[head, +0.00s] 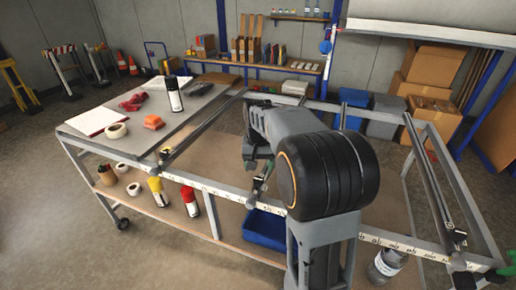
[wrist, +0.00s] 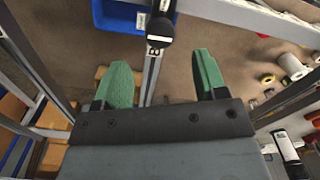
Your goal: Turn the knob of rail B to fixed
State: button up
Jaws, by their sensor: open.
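My gripper (wrist: 161,80) has two green fingers spread wide, one on each side of the rail. Nothing is between them but the view of the rail, and the knob lies beyond the fingertips, apart from them. In the head view the middle rail (head: 267,173) runs just left of my arm's large black joint, and my gripper there is partly hidden by the arm.
A blue bin (head: 265,229) stands below the frame. Spray cans (head: 189,201) and tape rolls stand on the lower shelf. Another rail (head: 430,180) lies to the right.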

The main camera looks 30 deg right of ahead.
aim_at(258, 179)
notch_tip(258, 179, up, 8)
jog(key=shift+f, duration=0.15)
dwell(0.6)
